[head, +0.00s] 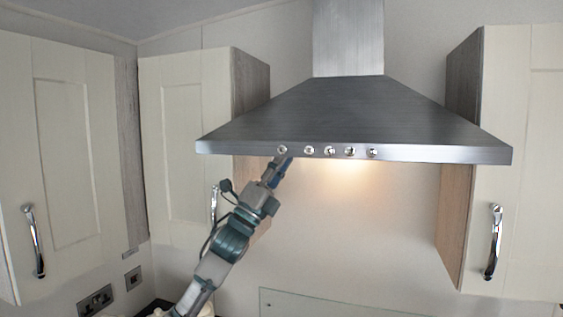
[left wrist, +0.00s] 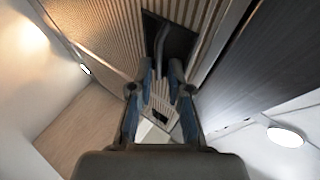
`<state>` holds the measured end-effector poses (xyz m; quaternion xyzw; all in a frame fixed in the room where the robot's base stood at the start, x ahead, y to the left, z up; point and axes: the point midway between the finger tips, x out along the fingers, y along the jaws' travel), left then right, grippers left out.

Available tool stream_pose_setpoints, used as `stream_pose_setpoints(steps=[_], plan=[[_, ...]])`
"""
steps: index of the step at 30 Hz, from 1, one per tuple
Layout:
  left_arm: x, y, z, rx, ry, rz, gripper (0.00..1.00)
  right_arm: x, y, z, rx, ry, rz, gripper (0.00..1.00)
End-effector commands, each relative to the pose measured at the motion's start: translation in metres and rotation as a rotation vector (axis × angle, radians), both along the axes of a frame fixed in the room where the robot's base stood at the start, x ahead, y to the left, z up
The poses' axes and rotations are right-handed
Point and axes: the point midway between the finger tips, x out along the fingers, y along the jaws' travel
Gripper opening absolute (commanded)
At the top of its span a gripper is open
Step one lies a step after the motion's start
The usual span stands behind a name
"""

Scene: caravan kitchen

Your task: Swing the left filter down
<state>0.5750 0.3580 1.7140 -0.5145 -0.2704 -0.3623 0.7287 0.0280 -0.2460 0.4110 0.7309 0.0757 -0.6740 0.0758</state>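The range hood (head: 350,112) hangs on the wall between cupboards, and its underside is hidden in the head view. My left gripper (head: 278,168) reaches up to the hood's front rim, left of centre; the rim hides its tips. In the left wrist view, a ribbed filter panel (left wrist: 105,38) lies overhead with a dark recess (left wrist: 180,40) and a bar-like handle (left wrist: 160,48). My left gripper (left wrist: 161,66) points at this handle. Its fingers are apart, one on each side of the handle's lower end; I cannot tell whether they touch it. My right gripper is not in view.
A row of several knobs (head: 330,151) runs along the hood's front rim. A cupboard (head: 185,150) stands close to the left of my arm, and another cupboard (head: 510,160) stands right of the hood.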

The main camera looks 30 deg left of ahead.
Motion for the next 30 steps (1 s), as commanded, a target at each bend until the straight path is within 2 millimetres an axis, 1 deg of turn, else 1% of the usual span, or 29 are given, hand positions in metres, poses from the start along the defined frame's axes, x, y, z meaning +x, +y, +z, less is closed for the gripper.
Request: stream_pose_setpoints(steps=[1, 2, 3, 4, 12, 16, 20, 26, 27, 28, 30], plan=[[0.0, 0.001, -0.001, -0.001, 0.001, 0.001, 0.17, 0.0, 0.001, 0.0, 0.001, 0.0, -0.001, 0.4], [0.0, 0.001, -0.001, -0.001, 0.001, 0.001, 0.15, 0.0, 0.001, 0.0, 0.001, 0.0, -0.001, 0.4], [0.0, 0.002, -0.001, -0.001, 0.001, 0.001, 0.05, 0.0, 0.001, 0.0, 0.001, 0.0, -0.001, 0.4], [0.0, 0.002, -0.001, -0.002, 0.001, 0.002, 0.0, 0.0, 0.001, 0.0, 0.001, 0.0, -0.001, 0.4], [0.0, 0.004, -0.001, -0.004, 0.002, 0.005, 0.0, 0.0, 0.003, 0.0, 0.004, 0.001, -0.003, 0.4], [0.001, 0.004, -0.004, -0.003, -0.002, 0.006, 0.0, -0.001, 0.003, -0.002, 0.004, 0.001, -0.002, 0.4], [0.002, 0.005, -0.012, 0.0, -0.022, 0.006, 0.0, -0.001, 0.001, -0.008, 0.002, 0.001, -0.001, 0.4], [0.005, 0.005, -0.034, 0.013, -0.081, 0.004, 0.0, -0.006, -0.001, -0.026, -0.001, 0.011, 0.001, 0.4], [0.006, 0.004, -0.04, 0.017, -0.098, 0.003, 0.0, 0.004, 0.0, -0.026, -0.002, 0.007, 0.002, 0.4], [0.006, 0.004, -0.044, 0.021, -0.111, 0.003, 0.0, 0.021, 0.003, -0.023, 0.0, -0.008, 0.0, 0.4], [0.008, 0.002, -0.056, 0.028, -0.145, 0.003, 0.0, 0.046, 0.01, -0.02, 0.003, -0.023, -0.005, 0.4]])
